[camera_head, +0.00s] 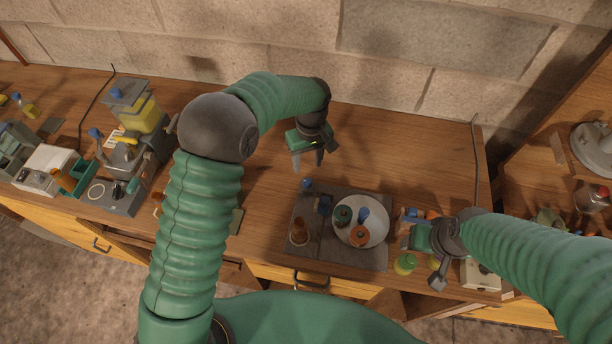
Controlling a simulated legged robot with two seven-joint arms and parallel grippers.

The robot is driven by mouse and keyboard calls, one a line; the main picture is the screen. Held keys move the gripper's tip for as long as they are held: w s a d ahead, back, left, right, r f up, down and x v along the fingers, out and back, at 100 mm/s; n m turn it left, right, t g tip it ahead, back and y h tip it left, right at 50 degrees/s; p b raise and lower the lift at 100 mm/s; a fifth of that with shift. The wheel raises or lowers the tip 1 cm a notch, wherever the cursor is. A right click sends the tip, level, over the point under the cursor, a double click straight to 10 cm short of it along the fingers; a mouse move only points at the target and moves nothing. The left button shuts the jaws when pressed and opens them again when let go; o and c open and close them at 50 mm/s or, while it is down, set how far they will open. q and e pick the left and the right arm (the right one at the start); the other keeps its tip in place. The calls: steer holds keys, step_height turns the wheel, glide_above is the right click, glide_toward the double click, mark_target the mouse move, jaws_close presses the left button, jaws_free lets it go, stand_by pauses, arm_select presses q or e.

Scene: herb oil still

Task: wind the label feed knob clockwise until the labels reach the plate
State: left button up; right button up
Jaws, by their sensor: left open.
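I cannot tell for sure which part is the label feed knob. A grey flat unit (312,257) stands on the bench in front of me. On it is a white round disc (377,234) with a green round piece, an orange round piece (359,236) and a blue piece on top. An amber round piece (299,234) sits at its left. No labels can be made out. My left gripper (308,163) is open and empty, fingers pointing down, above bare bench behind this unit. My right gripper (433,262) is right of the unit, near small bottles; its jaws are unclear.
A grey machine with a yellow block (143,114) and a dialled base (110,204) stands at the left. A yellow-green bottle (405,264) stands by the front edge. The bench (410,150) is clear at the back. A stone wall (400,50) rises behind.

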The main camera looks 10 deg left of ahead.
mark_target(308, 181)
arm_select(q)
steer(key=f, duration=0.2)
steer(key=f+p, duration=0.1)
steer(key=f, duration=0.2)
steer(key=d+f, duration=0.1)
steer(key=f, duration=0.1)
steer(key=shift+s+f, duration=0.15)
steer(key=shift+f, duration=0.05)
steer(key=shift+a+f, duration=0.25)
steer(key=shift+f, duration=0.35)
steer(key=shift+a, duration=0.2)
steer(key=shift+d, duration=0.15)
jaws_close()
